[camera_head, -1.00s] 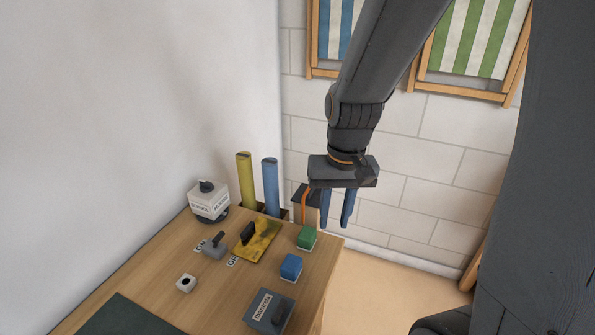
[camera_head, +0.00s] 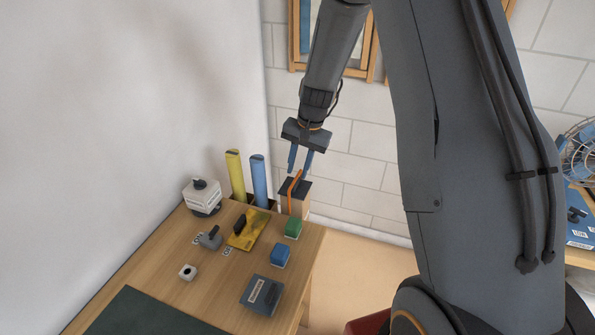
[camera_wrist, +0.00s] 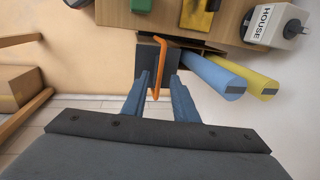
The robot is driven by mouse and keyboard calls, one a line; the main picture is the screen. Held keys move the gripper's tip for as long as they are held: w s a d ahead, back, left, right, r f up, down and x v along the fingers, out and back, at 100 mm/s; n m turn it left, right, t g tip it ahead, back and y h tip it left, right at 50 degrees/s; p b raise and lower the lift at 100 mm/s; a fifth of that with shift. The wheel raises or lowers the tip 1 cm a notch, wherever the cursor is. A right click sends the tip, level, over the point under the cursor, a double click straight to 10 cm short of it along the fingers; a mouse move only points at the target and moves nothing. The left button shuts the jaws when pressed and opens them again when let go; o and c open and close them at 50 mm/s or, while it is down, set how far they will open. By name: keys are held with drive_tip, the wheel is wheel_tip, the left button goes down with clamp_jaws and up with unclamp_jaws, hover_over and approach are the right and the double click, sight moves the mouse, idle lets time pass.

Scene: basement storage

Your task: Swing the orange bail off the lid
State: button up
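The orange bail (camera_head: 291,191) is a bent bar that rises over the dark lid (camera_head: 303,189) of a small wooden box (camera_head: 299,206) at the table's back edge. In the wrist view the bail (camera_wrist: 161,62) stands out from the dark lid (camera_wrist: 146,62) towards my gripper. My gripper (camera_head: 299,172) is open, its blue fingers pointing down above the box. In the wrist view the gripper (camera_wrist: 159,80) has one finger on each side of the bail's outer end, with gaps showing. Whether either finger touches the bail cannot be told.
Yellow (camera_head: 236,175) and blue (camera_head: 259,180) rolls stand left of the box. Green (camera_head: 293,228) and blue (camera_head: 281,254) blocks, a grey box (camera_head: 262,295), a lever (camera_head: 211,238) and a white labelled unit (camera_head: 202,196) are on the table. A tiled wall (camera_head: 350,180) is behind.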

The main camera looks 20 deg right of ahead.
drive_tip(key=shift+w+a+f, duration=0.1)
drive_tip(key=shift+f, duration=0.5)
drive_tip(key=shift+w+a+f, duration=0.1)
drive_tip(key=shift+f, duration=0.5)
clamp_jaws()
idle(0.6)
